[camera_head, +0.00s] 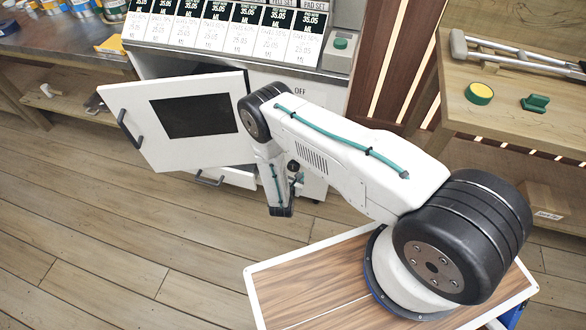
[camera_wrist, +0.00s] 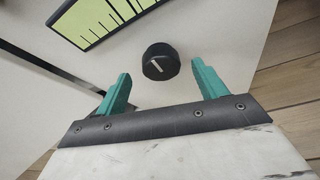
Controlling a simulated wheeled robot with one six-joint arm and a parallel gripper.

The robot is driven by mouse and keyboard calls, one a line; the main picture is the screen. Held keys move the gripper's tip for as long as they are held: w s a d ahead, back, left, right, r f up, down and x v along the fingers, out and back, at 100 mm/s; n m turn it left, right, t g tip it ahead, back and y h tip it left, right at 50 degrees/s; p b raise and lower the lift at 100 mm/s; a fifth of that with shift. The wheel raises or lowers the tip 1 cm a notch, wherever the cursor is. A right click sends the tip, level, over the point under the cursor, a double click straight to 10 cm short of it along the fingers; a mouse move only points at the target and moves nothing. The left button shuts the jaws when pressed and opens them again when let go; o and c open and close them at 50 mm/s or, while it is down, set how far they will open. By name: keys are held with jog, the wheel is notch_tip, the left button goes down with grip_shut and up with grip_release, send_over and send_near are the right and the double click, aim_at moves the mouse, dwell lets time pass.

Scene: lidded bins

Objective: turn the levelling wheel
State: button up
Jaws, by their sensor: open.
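A round black knob with a pale line across its face (camera_wrist: 160,62), which I take for the levelling wheel, sits on a white panel in the wrist view. My gripper (camera_wrist: 161,72) is open, with one green finger to the left of the knob and one to its right. Both fingers look apart from it, and nothing is held. In the head view a small dark knob (camera_head: 293,166) shows on the white cabinet front, close beside my arm's end. The fingers are partly hidden there.
A yellow-green scale with black ticks (camera_wrist: 105,15) is above the knob. The white cabinet (camera_head: 290,85) has an open door with a dark window (camera_head: 180,118) to the left of my arm. A wooden bench (camera_head: 520,95) with a crutch stands at the right. The floor at left is clear.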

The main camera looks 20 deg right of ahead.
aim_at(293, 167)
jog(key=shift+x, duration=1.8)
jog(key=c, duration=1)
